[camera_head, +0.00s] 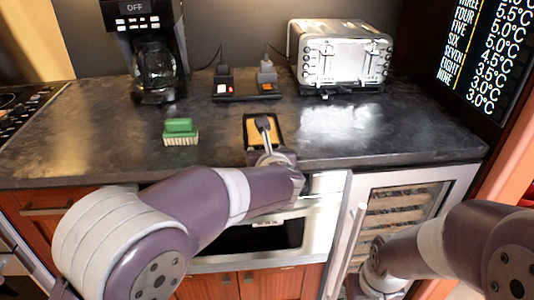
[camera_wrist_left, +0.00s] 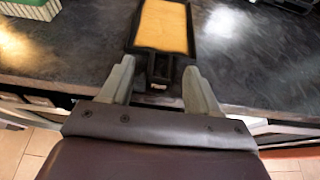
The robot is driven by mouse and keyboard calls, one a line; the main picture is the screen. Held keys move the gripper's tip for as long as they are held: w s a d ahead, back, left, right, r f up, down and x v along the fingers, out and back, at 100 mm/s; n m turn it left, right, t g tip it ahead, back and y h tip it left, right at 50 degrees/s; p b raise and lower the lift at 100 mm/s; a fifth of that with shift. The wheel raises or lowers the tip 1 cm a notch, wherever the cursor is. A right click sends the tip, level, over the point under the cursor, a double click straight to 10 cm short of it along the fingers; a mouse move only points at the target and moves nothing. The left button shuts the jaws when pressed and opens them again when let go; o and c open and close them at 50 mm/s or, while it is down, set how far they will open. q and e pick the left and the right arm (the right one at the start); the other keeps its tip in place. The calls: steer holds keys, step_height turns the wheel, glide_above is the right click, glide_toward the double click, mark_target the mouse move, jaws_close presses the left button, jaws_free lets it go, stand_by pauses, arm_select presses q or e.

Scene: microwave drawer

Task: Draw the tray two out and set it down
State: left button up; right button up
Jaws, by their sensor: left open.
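A small black tray with a tan inside (camera_head: 277,124) lies flat on the dark counter near its front edge. In the left wrist view the tray (camera_wrist_left: 163,25) has a narrow black end piece facing me. My left gripper (camera_wrist_left: 158,70) is open, with one finger on each side of this end piece and visible gaps beside it. In the head view my left gripper (camera_head: 264,140) reaches over the tray's near part and hides some of it. My right arm is at the lower right in front of the glass-door cooler; its fingers cannot be made out.
A green brush (camera_head: 181,132) lies left of the tray. A coffee maker (camera_head: 155,60), two small switch boxes and a toaster (camera_head: 340,58) stand behind. A drawer microwave (camera_head: 265,236) and a cooler (camera_head: 400,205) are below. The counter right of the tray is clear.

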arm_select(q)
steer(key=p+v, duration=0.1)
steer(key=v, duration=1.2)
steer(key=s+d+f+m+g+h, duration=0.2)
steer(key=d+f+m+h, duration=0.15)
steer(key=m, duration=0.95)
steer(key=s+d+f+m+g+h, duration=0.2)
steer(key=d+f+m+h, duration=0.15)
steer(key=m, duration=0.85)
steer(key=s+a+f+m+g+y, duration=0.25)
steer(key=s+a+f+m, duration=0.2)
steer(key=a, duration=0.35)
steer(key=s+a+f+m+g+y, duration=0.1)
steer(key=s+a+f+m+g, duration=0.3)
steer(key=a, duration=0.5)
steer(key=s+a+f+m+g+y, duration=0.2)
steer(key=a+f+m, duration=0.35)
steer(key=a, duration=0.25)
step_height(320, 180, up, 20)
steer(key=n+p, duration=0.1)
steer(key=p, duration=1.9)
steer(key=shift+a, duration=0.35)
steer(key=shift+w+t, duration=0.1)
steer(key=shift+t, duration=0.15)
